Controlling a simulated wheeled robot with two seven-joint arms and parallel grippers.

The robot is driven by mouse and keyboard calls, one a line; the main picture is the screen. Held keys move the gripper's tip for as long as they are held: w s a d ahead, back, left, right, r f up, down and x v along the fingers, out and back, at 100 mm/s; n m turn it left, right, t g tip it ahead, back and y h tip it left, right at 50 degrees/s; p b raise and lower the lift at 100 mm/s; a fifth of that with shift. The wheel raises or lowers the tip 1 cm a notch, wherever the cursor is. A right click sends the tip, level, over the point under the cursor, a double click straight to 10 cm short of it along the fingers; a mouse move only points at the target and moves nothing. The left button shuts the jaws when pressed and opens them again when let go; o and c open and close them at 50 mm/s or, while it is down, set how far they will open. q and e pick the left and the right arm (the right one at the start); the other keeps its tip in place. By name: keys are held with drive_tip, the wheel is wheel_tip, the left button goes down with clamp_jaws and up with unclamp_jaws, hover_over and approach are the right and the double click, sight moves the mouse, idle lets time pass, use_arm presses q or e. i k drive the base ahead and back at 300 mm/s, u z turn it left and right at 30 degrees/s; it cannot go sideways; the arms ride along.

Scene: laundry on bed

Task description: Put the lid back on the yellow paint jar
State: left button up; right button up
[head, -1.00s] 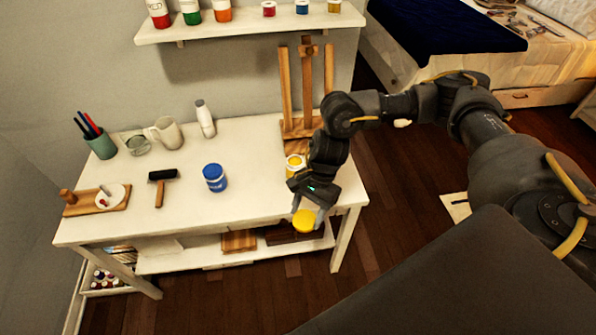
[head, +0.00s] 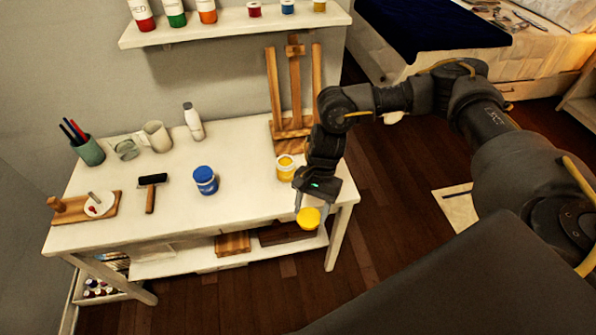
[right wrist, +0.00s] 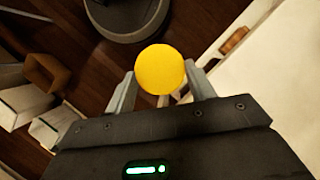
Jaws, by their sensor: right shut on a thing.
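The yellow paint jar (head: 285,168) stands upright on the white table near its right end, with its top open and yellow paint showing. My right gripper (head: 312,208) is shut on the yellow lid (head: 308,218) and holds it just off the table's front right corner, in front of and a little right of the jar. In the right wrist view the lid (right wrist: 160,69) sits between the two fingertips (right wrist: 158,88). The jar cannot be made out in the right wrist view. My left gripper is not in view.
The white table (head: 240,195) also bears a blue paint jar (head: 205,181), a brayer (head: 151,190), a mug (head: 157,136), a white bottle (head: 193,122) and a pen cup (head: 88,150). A wooden easel (head: 295,95) stands behind the yellow jar. A shelf (head: 235,27) hangs above.

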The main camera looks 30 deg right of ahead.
sight(285, 164)
drive_tip(key=z, duration=2.6)
drive_tip(key=i, duration=3.15)
drive_tip(key=u, duration=4.5)
